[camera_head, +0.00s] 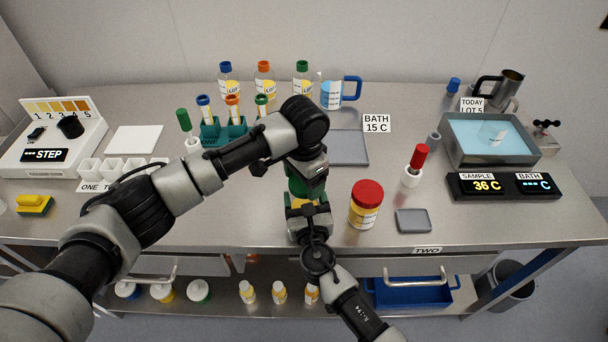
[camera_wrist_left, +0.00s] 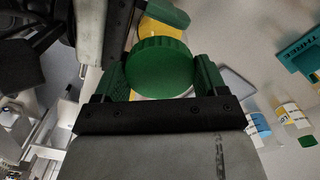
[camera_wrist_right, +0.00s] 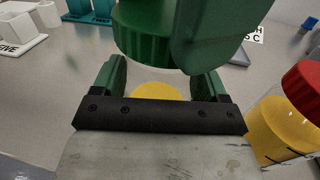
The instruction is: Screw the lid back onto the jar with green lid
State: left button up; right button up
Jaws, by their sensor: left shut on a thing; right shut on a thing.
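The green lid (camera_wrist_left: 160,66) sits between the fingers of my left gripper (camera_head: 304,188), which is shut on it. It also shows at the top of the right wrist view (camera_wrist_right: 142,38). The jar with yellow contents (camera_wrist_right: 156,91) stands between the fingers of my right gripper (camera_head: 309,216), which is shut on it near the table's front edge. The lid is above the jar, and a narrow gap seems to show between them in the right wrist view. My grippers and arms hide most of the jar and lid in the head view.
A red-lidded jar (camera_head: 366,206) stands close to the right of my grippers, with a small grey tray (camera_head: 413,220) beyond it. A tube rack (camera_head: 234,130) and a flat grey plate (camera_head: 348,148) lie behind. The water bath (camera_head: 490,138) is further right.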

pick_arm(q)
jog(key=shift+f, duration=0.4)
jog(key=shift+f, duration=0.6)
jog(key=shift+s+a+f, duration=0.1)
jog(key=shift+a+f, duration=0.05)
jog(key=shift+f, duration=0.3)
dwell(0.5)
jog(key=shift+r, duration=0.45)
jog(key=shift+r, duration=0.5)
dwell(0.6)
jog(key=shift+f, duration=0.9)
dwell(0.8)
jog(key=shift+r, duration=0.25)
